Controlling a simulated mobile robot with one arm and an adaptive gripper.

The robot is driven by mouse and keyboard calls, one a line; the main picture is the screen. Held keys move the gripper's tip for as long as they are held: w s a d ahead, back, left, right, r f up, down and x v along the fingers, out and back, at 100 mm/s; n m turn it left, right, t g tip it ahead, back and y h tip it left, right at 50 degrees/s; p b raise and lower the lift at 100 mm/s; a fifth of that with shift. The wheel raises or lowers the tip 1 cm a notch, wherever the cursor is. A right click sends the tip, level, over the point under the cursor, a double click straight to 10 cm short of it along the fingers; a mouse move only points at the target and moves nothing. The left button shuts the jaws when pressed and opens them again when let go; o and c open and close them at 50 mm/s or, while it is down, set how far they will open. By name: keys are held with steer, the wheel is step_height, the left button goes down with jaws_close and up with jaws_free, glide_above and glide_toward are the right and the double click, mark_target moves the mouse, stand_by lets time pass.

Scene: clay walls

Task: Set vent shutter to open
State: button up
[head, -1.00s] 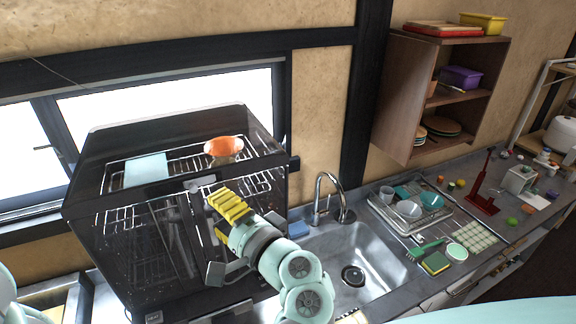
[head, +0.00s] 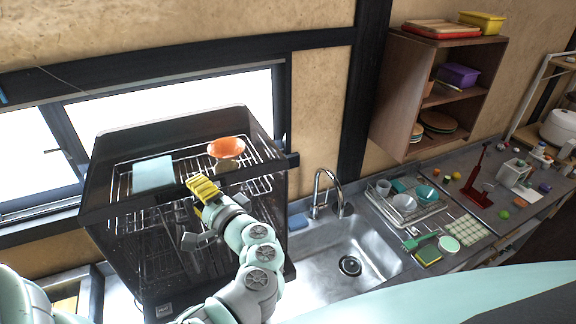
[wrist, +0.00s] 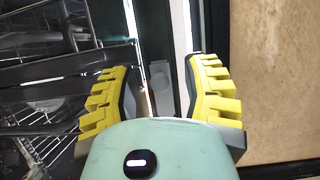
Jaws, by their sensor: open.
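My gripper (head: 194,212) is in front of the black rack unit in the head view, with one yellow-padded finger on top. In the wrist view my gripper (wrist: 160,92) has its two yellow ribbed fingers wide apart, with nothing held between them. A pale upright strip (wrist: 180,45) and a small rounded grey piece (wrist: 158,102) show beyond the gap. I cannot tell whether either belongs to the vent shutter. No shutter can be made out for certain in the head view, and its setting cannot be read.
The black rack unit (head: 110,222) holds an orange bowl (head: 226,148) and a pale blue board (head: 153,173). A bright window (head: 185,108) lies behind it. The sink (head: 370,245) and tap (head: 318,190) are to the right. A dish tray (head: 440,213) stands beyond the sink.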

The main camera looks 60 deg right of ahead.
mark_target(158, 200)
steer(key=shift+o, duration=0.3)
jaws_close()
stand_by(0.3)
steer(key=w+a+b, duration=0.1)
steer(key=w+a, duration=0.1)
steer(key=a, duration=0.1)
steer(key=w+a+b, duration=0.1)
steer(key=a, duration=0.1)
steer(key=shift+w+a+f+b, duration=0.15)
steer(key=shift+a+b, duration=0.05)
steer(key=shift+b, duration=0.1)
steer(key=shift+w+a, duration=0.25)
steer(key=shift+a, duration=0.15)
steer(key=shift+c, duration=0.3)
jaws_free()
steer(key=shift+a, duration=0.1)
